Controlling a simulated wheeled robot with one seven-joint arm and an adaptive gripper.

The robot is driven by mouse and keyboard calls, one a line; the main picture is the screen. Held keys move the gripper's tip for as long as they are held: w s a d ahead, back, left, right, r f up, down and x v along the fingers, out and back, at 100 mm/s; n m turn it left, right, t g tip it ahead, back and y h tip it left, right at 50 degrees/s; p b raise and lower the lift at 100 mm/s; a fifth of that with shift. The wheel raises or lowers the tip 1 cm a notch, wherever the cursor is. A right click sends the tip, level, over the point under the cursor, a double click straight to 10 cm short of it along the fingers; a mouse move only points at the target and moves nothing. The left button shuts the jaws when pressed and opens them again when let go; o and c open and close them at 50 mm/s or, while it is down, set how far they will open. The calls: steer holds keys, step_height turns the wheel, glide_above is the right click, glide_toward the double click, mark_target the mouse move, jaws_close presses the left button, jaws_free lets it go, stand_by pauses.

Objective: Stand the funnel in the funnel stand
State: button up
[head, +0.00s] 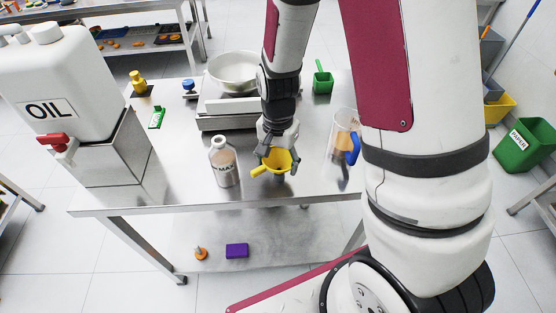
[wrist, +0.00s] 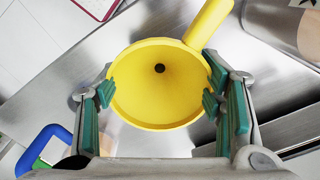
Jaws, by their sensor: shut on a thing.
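The yellow funnel (head: 279,160) is between the fingers of my gripper (head: 276,156), near the front edge of the steel table. In the wrist view, the green finger pads of my gripper (wrist: 160,108) press on opposite sides of the rim of the funnel (wrist: 158,85). I look down into its round mouth and see the dark outlet hole. Its handle points to the upper right there, and to the left in the head view. The funnel's spout is hidden below it. I cannot make out the funnel stand in either view.
A bottle (head: 224,163) stands left of the funnel. A clear jug with a blue handle (head: 353,150) stands to the right. A scale (head: 222,112) with a metal bowl (head: 233,70) is behind. The white oil canister (head: 62,85) is far left. The table front edge (head: 180,206) is close.

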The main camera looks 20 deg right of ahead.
stand_by(0.8)
steer(key=o, duration=1.5)
steer(key=shift+r, duration=0.1)
step_height(320, 180, up, 12)
steer(key=shift+f, duration=0.1)
step_height(320, 180, up, 10)
steer(key=n+t, duration=0.2)
steer(key=n, duration=0.2)
glide_above(278, 165)
steer(key=s, duration=0.5)
steer(key=s+r+n+t, duration=0.1)
steer(key=s+r+n, duration=0.1)
steer(key=s, duration=0.1)
steer(key=s+r+n+t, duration=0.1)
steer(key=s+r, duration=0.2)
steer(key=s+r+n+t, duration=0.1)
steer(key=s+r+n, duration=0.1)
steer(key=s, duration=0.2)
steer(key=shift+s+d+r+n+t, duration=0.1)
steer(key=shift+d+r+n+t, duration=0.15)
steer(key=shift+r+n+t, duration=0.1)
